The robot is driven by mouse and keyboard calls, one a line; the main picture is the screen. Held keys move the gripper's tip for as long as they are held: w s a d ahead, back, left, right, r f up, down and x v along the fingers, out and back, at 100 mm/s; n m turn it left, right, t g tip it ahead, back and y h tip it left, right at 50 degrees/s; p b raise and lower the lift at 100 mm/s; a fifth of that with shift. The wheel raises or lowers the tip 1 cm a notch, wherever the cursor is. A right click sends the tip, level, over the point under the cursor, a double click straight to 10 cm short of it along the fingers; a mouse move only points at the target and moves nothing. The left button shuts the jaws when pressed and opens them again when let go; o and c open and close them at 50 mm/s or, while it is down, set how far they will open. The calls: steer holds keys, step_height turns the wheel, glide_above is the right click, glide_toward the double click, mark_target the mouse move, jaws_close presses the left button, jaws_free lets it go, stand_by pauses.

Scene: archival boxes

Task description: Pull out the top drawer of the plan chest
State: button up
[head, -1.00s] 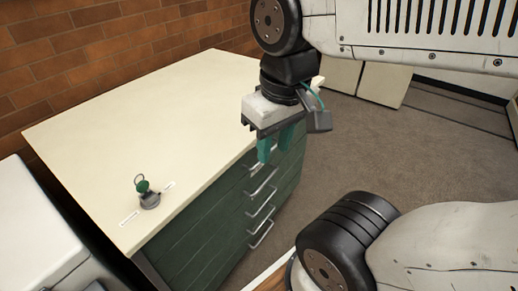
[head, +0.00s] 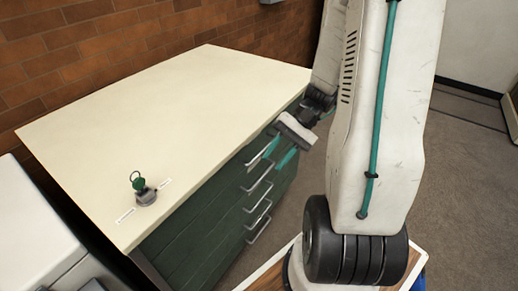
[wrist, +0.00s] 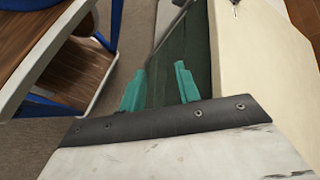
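The plan chest (head: 190,230) has a cream top and dark green drawer fronts with several grey bar handles. Its top drawer's handle (head: 254,161) is the uppermost one, and the drawer looks shut. My gripper (head: 280,152) is at the drawer front by this handle, with its teal fingers pointing toward it. In the wrist view my gripper (wrist: 159,87) has its two fingers well apart with nothing between them. A grey handle bar (wrist: 167,36) shows just beyond the fingertips, in front of the green front. I cannot tell whether a finger touches it.
A small object with a green knob and ring (head: 143,190) stands on the chest top near its front left corner, between two white labels. A white cabinet (head: 35,235) is at the left. A brick wall (head: 120,45) runs behind. Carpet (head: 455,180) lies open at the right.

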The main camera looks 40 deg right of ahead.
steer(key=w+d+f+m+t+y, duration=0.2)
steer(key=w+d+f+m+t, duration=0.25)
steer(key=d+f+t, duration=0.55)
steer(key=n+t+h, duration=0.3)
glide_toward(263, 151)
steer(key=w+a, duration=0.1)
steer(key=w, duration=0.2)
steer(key=x, duration=0.5)
steer(key=f+x, duration=0.1)
steer(key=x, duration=0.1)
steer(key=shift+a, duration=0.2)
jaws_close()
